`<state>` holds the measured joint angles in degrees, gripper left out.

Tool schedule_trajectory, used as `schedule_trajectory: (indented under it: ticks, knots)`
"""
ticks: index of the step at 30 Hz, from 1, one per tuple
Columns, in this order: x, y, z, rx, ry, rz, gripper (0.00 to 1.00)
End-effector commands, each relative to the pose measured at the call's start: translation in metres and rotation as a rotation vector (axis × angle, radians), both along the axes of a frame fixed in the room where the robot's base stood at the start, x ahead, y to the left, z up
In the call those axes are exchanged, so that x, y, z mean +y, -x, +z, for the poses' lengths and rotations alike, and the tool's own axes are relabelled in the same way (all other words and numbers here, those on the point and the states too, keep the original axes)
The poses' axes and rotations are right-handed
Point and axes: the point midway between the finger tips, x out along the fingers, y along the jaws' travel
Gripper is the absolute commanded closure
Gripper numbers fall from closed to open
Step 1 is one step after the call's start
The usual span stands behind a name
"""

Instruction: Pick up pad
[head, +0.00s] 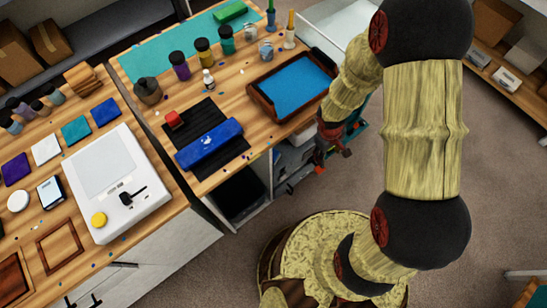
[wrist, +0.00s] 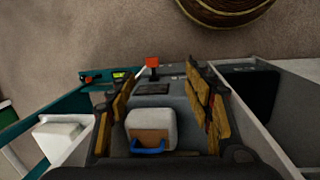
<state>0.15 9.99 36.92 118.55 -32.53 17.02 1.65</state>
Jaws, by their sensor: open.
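I cannot tell for certain which thing is the pad. Flat square pieces lie on the left bench in the head view: a blue square (head: 105,111), a teal square (head: 75,130), a white square (head: 46,149) and a purple square (head: 15,169). My gripper (head: 335,142) hangs beyond the bench's right edge, apart from all of these. In the wrist view my gripper (wrist: 164,108) is open, its fingers apart. A pale block with a blue handle (wrist: 152,128) shows between and below them.
A wooden tray with a blue inside (head: 293,85) sits near the bench edge beside my arm. Jars (head: 202,50) and a teal mat (head: 165,50) stand behind it. A white machine (head: 117,182) fills much of the left bench. Open carpet (head: 300,195) lies in front.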

Motion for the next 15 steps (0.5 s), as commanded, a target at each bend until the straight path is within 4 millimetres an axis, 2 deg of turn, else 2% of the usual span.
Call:
schedule_trajectory:
  ticks: [1,3,6,7,10,15]
  knots:
    - [0.006,0.001,-0.033,0.005,-0.024,0.053,0.48]
    - [0.02,-0.003,-0.07,-0.012,-0.074,0.132,0.48]
    - [0.049,-0.008,-0.114,-0.058,-0.172,0.25,0.48]
    - [0.058,-0.011,-0.123,-0.076,-0.203,0.281,0.48]
    - [0.09,-0.027,-0.133,-0.155,-0.308,0.373,0.48]
    - [0.134,-0.063,-0.116,-0.294,-0.445,0.48,0.48]
